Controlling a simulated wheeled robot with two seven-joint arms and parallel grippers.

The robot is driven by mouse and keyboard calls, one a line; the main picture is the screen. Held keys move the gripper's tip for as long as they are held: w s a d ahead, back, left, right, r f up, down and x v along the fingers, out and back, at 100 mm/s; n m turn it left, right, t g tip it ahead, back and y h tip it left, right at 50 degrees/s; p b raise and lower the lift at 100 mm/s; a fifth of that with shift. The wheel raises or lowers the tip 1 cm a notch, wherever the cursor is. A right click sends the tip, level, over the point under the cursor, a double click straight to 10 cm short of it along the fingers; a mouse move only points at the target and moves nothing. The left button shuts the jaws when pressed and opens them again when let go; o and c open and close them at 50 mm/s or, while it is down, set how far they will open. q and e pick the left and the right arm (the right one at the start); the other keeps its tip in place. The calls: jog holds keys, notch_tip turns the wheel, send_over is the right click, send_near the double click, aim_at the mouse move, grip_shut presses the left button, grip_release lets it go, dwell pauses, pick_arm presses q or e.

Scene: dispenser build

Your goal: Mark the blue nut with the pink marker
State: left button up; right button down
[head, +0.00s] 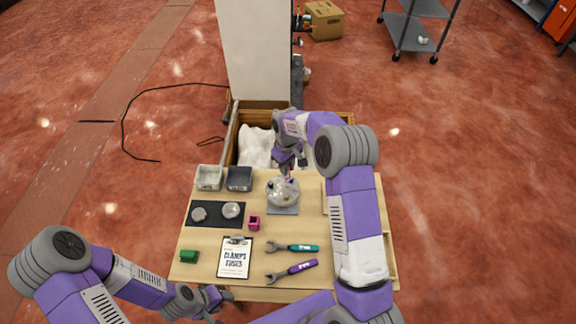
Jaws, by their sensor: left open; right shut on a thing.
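A small pink square piece with a dark opening (254,223), which looks like the pink marker, stands on the table right of the dark mat. My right gripper (287,172) points down just above a clear rounded dispenser (283,192). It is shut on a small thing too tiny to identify. Small coloured specks show at the dispenser's top; I cannot tell whether one is the blue nut. My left gripper (215,300) is open and empty, low at the table's front left edge.
Two trays, light (209,178) and dark (239,179), stand at the back left. A dark mat (216,221) holds two round clear pieces. My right arm covers the table's right side.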

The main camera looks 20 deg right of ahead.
jog(key=shift+f+b, duration=0.55)
jog(key=shift+f, duration=0.25)
dwell(0.7)
jog(key=shift+r, duration=0.1)
jog(key=shift+r+p, duration=2.05)
jog(key=shift+r, duration=0.95)
jog(key=shift+f, duration=0.1)
